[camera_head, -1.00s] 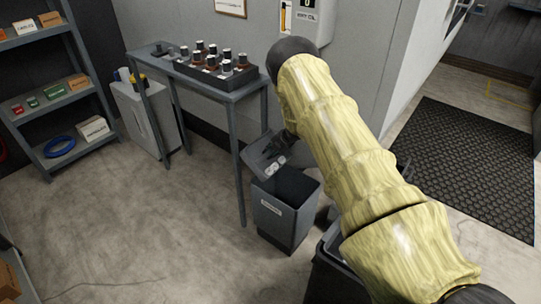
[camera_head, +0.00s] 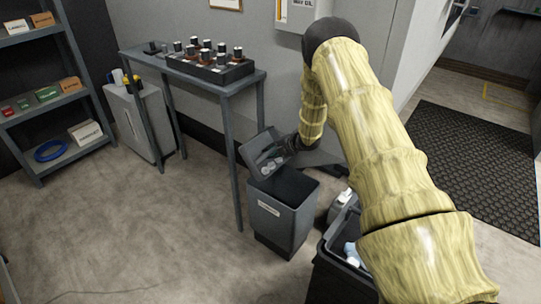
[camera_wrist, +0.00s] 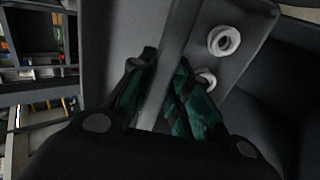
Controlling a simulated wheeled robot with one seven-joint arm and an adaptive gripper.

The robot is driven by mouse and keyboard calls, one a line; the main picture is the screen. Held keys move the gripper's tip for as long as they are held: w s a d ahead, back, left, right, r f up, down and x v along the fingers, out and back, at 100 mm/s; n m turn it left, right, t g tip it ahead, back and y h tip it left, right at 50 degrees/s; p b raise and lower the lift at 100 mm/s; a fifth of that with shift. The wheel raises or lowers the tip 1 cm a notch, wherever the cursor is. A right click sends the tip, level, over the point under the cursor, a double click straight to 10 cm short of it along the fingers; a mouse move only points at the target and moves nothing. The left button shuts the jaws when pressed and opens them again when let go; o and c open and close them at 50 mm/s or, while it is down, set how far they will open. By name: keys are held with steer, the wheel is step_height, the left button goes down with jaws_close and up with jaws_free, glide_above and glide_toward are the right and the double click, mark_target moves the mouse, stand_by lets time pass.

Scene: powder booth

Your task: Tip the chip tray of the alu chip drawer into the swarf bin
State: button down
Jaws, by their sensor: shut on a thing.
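The grey chip tray (camera_head: 255,143) is held tilted above the back left edge of the swarf bin (camera_head: 283,222), its open side facing the head camera. A few whitish round pieces show in its lower part. In the wrist view the grey tray (camera_wrist: 190,22) shows two white rings against it. My gripper (camera_wrist: 160,75) is shut on a thin wall of the tray. In the head view my gripper (camera_head: 290,142) is small and dark at the tray's right side. The bin is upright, open-topped, with a white label; its floor is hidden.
A grey bench (camera_head: 215,87) with a dark rack of several capped containers (camera_head: 210,67) stands behind the bin. A black tub (camera_head: 340,262) with pale items stands right of it. Shelves (camera_head: 45,105) are at far left. Floor at the left front is clear.

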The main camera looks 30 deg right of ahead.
steer(key=shift+s+d+f+t+y+b, duration=0.15)
steer(key=shift+s+t+b, duration=0.3)
steer(key=shift+b, duration=0.5)
steer(key=shift+s+d+t+y+b, duration=0.2)
steer(key=shift+s+t+y+b, duration=0.1)
steer(key=shift+t+b, duration=0.5)
steer(key=shift+s+d+f+t+y+b, duration=0.15)
steer(key=shift+s+t+b, duration=0.25)
steer(key=shift+b, duration=0.65)
steer(key=s+d+t+y+b, duration=0.2)
steer(key=s+t+b, duration=0.4)
steer(key=b, duration=0.9)
steer(key=f+t+y, duration=0.1)
steer(key=t, duration=0.2)
steer(key=shift+d+y, duration=0.3)
steer(key=shift+s+r, duration=0.15)
